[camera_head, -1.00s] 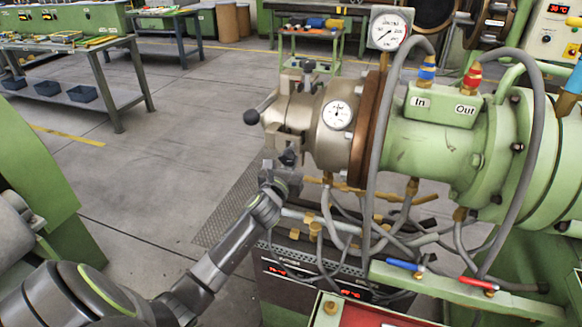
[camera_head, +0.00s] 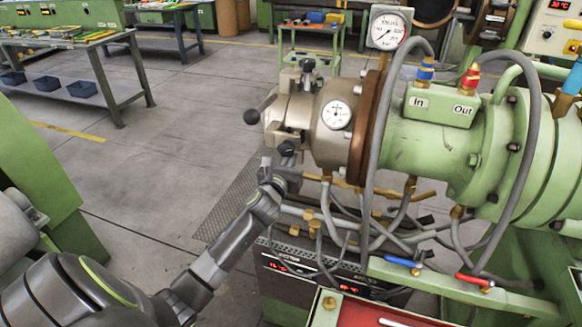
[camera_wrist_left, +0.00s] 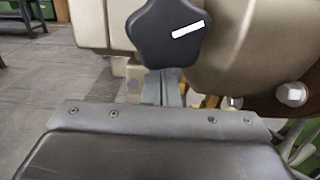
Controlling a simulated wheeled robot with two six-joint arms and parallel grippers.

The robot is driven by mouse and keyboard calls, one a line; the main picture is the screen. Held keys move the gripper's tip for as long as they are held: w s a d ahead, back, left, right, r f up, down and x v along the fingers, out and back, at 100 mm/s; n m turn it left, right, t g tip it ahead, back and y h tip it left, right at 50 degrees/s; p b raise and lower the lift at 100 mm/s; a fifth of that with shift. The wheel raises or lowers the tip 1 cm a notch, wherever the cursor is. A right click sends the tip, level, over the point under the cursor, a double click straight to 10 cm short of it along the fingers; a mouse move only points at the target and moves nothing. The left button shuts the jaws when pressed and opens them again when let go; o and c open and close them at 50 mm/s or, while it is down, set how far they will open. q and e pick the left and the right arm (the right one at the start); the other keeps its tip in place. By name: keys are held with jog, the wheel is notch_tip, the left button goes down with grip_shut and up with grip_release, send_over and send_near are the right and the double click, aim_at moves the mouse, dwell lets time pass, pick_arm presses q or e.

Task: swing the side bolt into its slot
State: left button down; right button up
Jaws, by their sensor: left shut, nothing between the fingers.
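The side bolt ends in a black star-shaped knob (camera_head: 287,148), low on the near side of the beige extruder head (camera_head: 330,145). In the left wrist view the knob (camera_wrist_left: 168,32) with its white mark fills the top middle, in front of the beige metal. My left gripper (camera_head: 269,165) is just below the knob, with its fingers shut and nothing between them. In the left wrist view the closed fingers (camera_wrist_left: 165,88) point at the underside of the knob; I cannot tell whether they touch it. The slot is hard to make out. My right gripper is not in view.
A black ball-ended handle (camera_head: 252,117) sticks out left of the head, and another knob (camera_head: 308,66) stands on top. Grey hoses and brass fittings (camera_head: 325,190) hang below and right. The floor (camera_head: 160,190) to the left is clear.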

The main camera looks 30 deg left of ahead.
pick_arm(q)
jog(key=s+d+f+p, duration=0.2)
jog(key=s, duration=0.7)
jog(key=shift+s+d+f, duration=0.15)
jog(key=shift+s+f, duration=0.1)
jog(key=shift+f, duration=0.1)
dwell(0.6)
jog(key=s+f+n+g, duration=0.3)
jog(key=s+f+n, duration=0.15)
jog(key=f, duration=0.65)
jog(key=s+a+f+n+g+h, duration=0.15)
jog(key=s+f+n, duration=0.35)
jog(key=f, duration=0.5)
jog(key=s+d+f+n+g+y, duration=0.1)
jog(key=s+f+n+g, duration=0.4)
jog(key=f, duration=0.6)
jog(key=s+d+f+n+g, duration=0.2)
jog(key=s+f+n, duration=0.4)
jog(key=s, duration=0.4)
jog(key=s+d+f+n+g+h, duration=0.1)
jog(key=s+d+f+n+g, duration=0.1)
jog(key=s+f+n, duration=0.4)
jog(key=s+d+f+n+g+h, duration=0.1)
jog(key=s+f+n, duration=0.5)
jog(key=s, duration=0.9)
jog(key=shift+s+d+f+n+g, duration=0.15)
jog(key=shift+s+d+n+g, duration=0.25)
jog(key=shift+d+n+g, duration=0.45)
